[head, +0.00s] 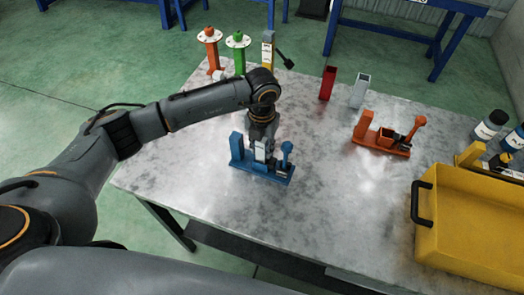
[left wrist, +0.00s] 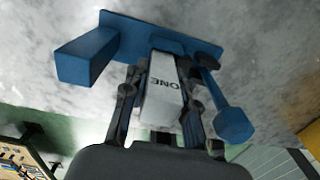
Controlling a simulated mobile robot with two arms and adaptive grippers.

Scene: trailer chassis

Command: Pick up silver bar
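A silver block marked "ONE" (left wrist: 162,88) stands in a blue fixture (head: 262,173); the fixture also shows in the left wrist view (left wrist: 85,57). My left gripper (head: 262,143) points down over the fixture. In the left wrist view its fingers (left wrist: 160,95) stand on both sides of the block. I cannot tell whether they touch it. Another upright silver-grey bar (head: 359,91) stands on the table beside a red bar (head: 327,83), apart from the gripper. My right gripper is not in view.
The grey metal table (head: 330,205) holds an orange fixture (head: 382,145) and a yellow bin (head: 475,215) at the right. Several coloured stands, one of them green (head: 238,57), are behind my left arm. The table's middle is clear.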

